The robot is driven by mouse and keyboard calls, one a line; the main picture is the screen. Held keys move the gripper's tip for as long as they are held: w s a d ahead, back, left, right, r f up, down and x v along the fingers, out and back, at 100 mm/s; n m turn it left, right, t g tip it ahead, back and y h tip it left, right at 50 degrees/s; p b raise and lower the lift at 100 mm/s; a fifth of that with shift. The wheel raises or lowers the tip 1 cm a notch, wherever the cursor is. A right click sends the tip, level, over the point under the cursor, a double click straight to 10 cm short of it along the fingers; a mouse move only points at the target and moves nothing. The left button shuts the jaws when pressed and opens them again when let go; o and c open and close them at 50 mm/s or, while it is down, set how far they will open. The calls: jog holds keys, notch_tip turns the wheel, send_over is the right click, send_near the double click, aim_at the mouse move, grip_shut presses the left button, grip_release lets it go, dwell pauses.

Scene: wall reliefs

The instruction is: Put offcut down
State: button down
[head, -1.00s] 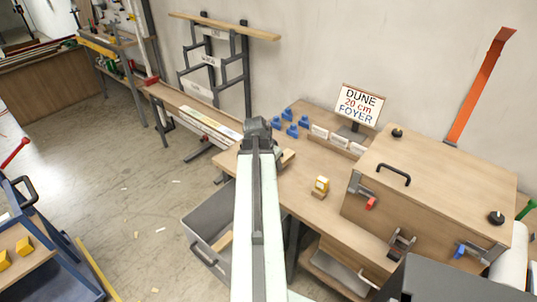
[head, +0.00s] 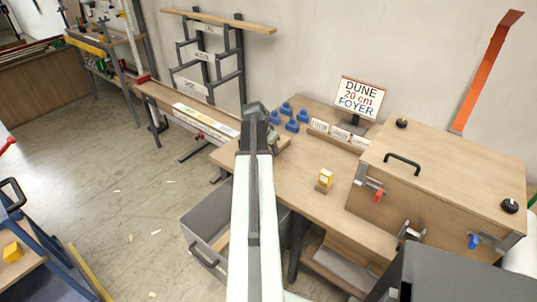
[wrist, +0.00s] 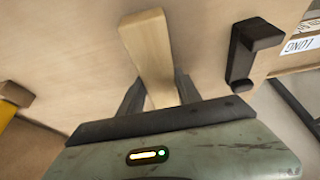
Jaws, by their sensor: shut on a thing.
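The offcut (wrist: 148,48), a pale wooden bar, is held between the two dark fingers of my gripper (wrist: 158,88) in the wrist view. It points away from the wrist over a flat wooden surface (wrist: 75,60). I cannot tell whether its far end touches that surface. In the head view the end of my arm (head: 256,118) is over the left part of the workbench (head: 285,185). My fingers are hidden there. A small pale wooden piece shows just right of the arm end; I cannot tell if it is the offcut.
Blue pieces (head: 292,126), a card rack (head: 335,135) and a sign (head: 358,95) stand along the bench's back. A wooden box (head: 440,180) fills the right. A grey bin (head: 205,225) is below the front edge.

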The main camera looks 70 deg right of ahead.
jog(key=shift+w+a, duration=0.1)
jog(key=shift+w, duration=0.1)
jog(key=shift+f, duration=0.25)
jog(key=c, duration=0.8)
grip_release()
jog(key=shift+c, duration=0.2)
jog(key=shift+a+r+p, duration=0.15)
jog(key=shift+r+p, duration=0.45)
jog(key=shift+p, duration=0.05)
jog(key=p+v, duration=1)
jog(key=v, duration=0.1)
jog(key=shift+r, duration=0.1)
